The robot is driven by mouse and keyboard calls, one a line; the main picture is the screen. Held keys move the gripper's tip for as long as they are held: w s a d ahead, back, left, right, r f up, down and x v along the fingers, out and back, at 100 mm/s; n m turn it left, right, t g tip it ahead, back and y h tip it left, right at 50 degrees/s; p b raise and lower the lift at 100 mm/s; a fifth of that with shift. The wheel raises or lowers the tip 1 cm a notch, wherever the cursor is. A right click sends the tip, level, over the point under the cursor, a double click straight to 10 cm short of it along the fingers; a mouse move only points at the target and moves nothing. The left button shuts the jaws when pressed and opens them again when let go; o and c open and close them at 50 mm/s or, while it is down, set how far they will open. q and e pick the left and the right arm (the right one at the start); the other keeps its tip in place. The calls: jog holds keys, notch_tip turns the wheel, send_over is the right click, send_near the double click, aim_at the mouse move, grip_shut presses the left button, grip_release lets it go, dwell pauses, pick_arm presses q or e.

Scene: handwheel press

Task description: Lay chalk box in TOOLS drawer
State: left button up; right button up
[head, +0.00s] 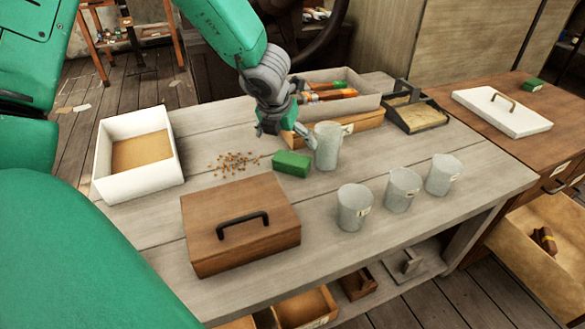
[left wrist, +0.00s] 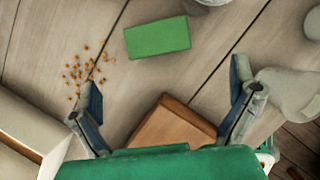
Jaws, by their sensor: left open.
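A plain green box (head: 292,163) lies on the workbench (head: 350,240) between the spilled bits and a grey cup; no chalk label is readable on it. It also shows in the left wrist view (left wrist: 157,38), beyond my fingers. My left gripper (head: 284,134) is open and empty above the bench, just behind and above the green box, not touching it as far as I can see. In the left wrist view its fingers (left wrist: 165,95) stand wide apart. An open drawer (head: 515,237) at the lower right holds a brown object; no TOOLS label is readable. My right gripper is not in view.
A brown lidded box (head: 240,222), a white open box (head: 137,155) and several grey cups (head: 354,208) stand on the bench. Orange bits (head: 234,162) are scattered. A tool tray (head: 345,92) lies behind. The right cabinet carries a white lid (head: 502,112) and another small green box (head: 534,85).

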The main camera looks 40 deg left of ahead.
aim_at(292, 158)
pick_arm(q)
jog(key=x, duration=0.1)
jog(key=b+x, duration=0.1)
jog(key=x, duration=0.3)
jog(key=shift+a+f+b, duration=0.25)
jog(key=shift+a+b, duration=0.05)
jog(key=shift+b, duration=0.05)
jog(key=shift+w+f, duration=0.2)
jog(key=shift+f, duration=0.1)
jog(key=b+x, duration=0.2)
jog(key=x, duration=0.2)
jog(key=shift+w+f, duration=0.2)
jog(key=shift+w, duration=0.05)
jog(key=shift+w+a+f, duration=0.15)
jog(key=shift+f, duration=0.05)
jog(key=shift+c, duration=0.5)
jog(key=shift+r, duration=0.1)
jog(key=c, duration=1.1)
jog(key=shift+o, duration=0.2)
jog(key=shift+r, duration=0.1)
